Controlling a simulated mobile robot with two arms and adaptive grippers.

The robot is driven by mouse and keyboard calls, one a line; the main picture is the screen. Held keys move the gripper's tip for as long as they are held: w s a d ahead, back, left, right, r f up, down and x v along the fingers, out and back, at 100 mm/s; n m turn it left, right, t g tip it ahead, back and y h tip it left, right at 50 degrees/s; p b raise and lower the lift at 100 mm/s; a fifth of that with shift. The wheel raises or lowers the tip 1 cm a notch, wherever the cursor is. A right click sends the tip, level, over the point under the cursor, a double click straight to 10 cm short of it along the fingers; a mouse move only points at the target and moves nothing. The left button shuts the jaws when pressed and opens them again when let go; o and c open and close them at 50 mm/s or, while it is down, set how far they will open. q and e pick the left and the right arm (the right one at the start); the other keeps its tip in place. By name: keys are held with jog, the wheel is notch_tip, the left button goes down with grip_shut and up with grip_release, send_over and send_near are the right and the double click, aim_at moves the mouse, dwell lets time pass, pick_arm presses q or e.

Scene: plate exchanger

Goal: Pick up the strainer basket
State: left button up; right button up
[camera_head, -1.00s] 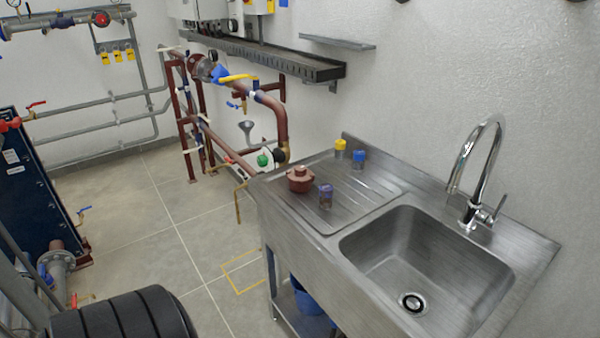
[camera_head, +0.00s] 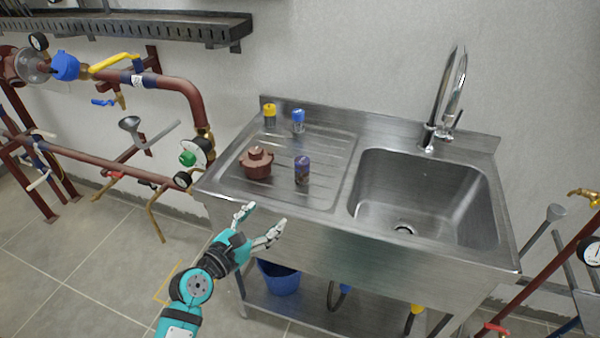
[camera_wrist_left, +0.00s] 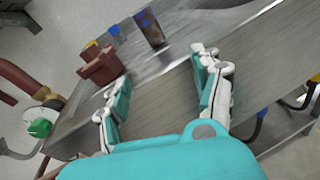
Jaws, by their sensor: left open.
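I cannot tell for sure which item is the strainer basket. On the sink's drainboard (camera_head: 325,200) stand a reddish-brown lidded pot-like part (camera_head: 256,163) and a small dark cylinder with a purple top (camera_head: 302,171). Both also show in the left wrist view, the brown part (camera_wrist_left: 103,68) at upper left and the purple-topped cylinder (camera_wrist_left: 150,28) at the top. My left gripper (camera_head: 259,222) is open and empty, in front of the drainboard's front edge, apart from both items. My right gripper is not in view.
A yellow-capped jar (camera_head: 269,117) and a blue-capped jar (camera_head: 298,121) stand at the back of the drainboard. The sink bowl (camera_head: 425,190) and tall faucet (camera_head: 440,110) are to the right. Red pipework (camera_head: 100,158) runs at left. A blue bucket (camera_head: 279,278) is below.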

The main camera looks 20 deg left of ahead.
aim_at(298, 166)
pick_arm(q)
notch_tip(298, 166, up, 5)
jog(key=w+n+t, duration=0.1)
jog(key=n, duration=0.1)
jog(key=x, duration=1)
jog(key=shift+x, duration=3.25)
jog(key=c, duration=1.3)
